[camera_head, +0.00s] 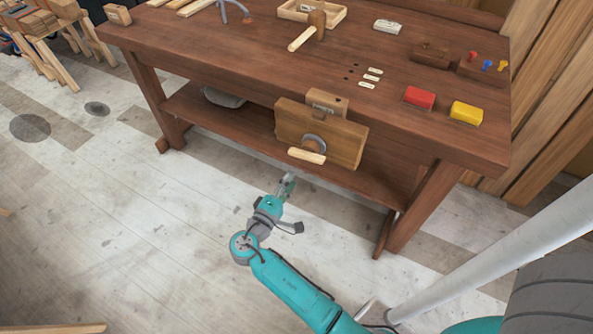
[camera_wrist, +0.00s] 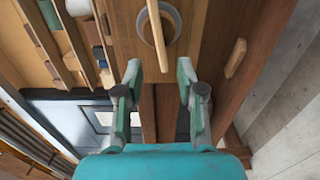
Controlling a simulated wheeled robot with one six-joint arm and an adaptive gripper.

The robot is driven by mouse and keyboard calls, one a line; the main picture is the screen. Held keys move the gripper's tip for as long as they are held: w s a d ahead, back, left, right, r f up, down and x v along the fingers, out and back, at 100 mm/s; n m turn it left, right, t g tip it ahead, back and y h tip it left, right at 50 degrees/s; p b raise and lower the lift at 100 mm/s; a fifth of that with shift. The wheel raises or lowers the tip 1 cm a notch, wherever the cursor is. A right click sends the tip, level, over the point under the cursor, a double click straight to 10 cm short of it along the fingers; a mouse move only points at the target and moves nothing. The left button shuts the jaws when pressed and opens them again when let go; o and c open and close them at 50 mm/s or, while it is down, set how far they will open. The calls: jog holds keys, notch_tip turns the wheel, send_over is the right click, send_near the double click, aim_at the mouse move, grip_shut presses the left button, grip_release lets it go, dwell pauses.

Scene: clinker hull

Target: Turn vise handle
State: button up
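The vise (camera_head: 345,145) is a wooden block on the front of the workbench, with a grey round hub (camera_head: 314,142). Its handle (camera_head: 307,155) is a pale wooden bar lying nearly level across the hub's lower side in the head view. In the wrist view the handle (camera_wrist: 157,35) runs upright in the picture, in front of the grey ring. My gripper (camera_head: 288,184) is below and slightly left of the handle in the head view. In the wrist view my gripper (camera_wrist: 159,68) has its two fingers apart with nothing between them, the handle's near end just beyond the fingertips.
The workbench (camera_head: 230,60) has a low shelf with a grey item (camera_head: 223,97) on it. A mallet (camera_head: 309,32), a red block (camera_head: 419,97) and a yellow block (camera_head: 466,112) lie on top. The floor in front is clear. A wooden trestle (camera_head: 60,40) stands far left.

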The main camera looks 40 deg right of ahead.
aim_at(306, 159)
jog(key=shift+v, duration=1.1)
jog(key=shift+d, duration=0.1)
jog(key=shift+n, duration=0.7)
jog(key=x, duration=1.1)
jog(key=shift+d+r, duration=0.1)
jog(key=shift+d, duration=0.35)
jog(key=shift+s, duration=0.1)
grip_shut()
